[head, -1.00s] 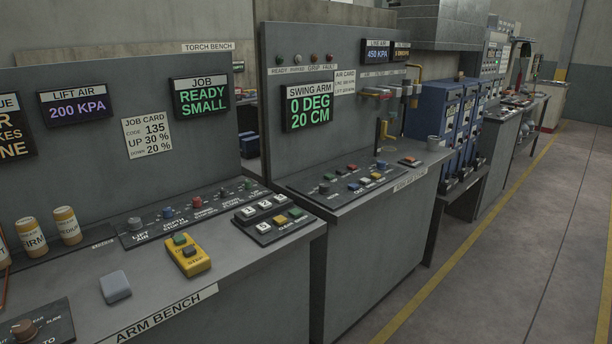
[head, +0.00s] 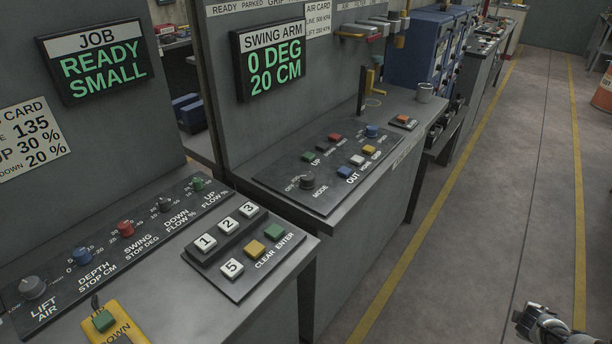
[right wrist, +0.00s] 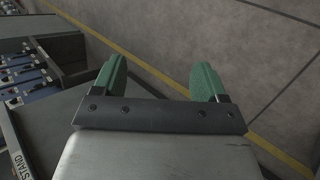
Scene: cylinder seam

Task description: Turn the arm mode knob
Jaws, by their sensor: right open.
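The arm mode knob (head: 307,180) is a dark round knob labelled MODE at the left front of the swing arm panel (head: 290,200) in the head view. The panel's display (head: 272,62) reads 0 DEG, 20 CM. My right gripper (head: 527,318) shows at the lower right edge of the head view, over the floor and well apart from the knob. In the right wrist view its two green fingers (right wrist: 156,80) are spread with nothing between them. My left gripper is in neither view.
The near bench carries a panel of knobs (head: 125,229) and a keypad (head: 232,267). A yellow pendant (head: 110,325) lies at the bottom. A grey cup (head: 424,93) stands at the far end of the swing arm bench. The floor aisle (head: 480,190) on the right is clear.

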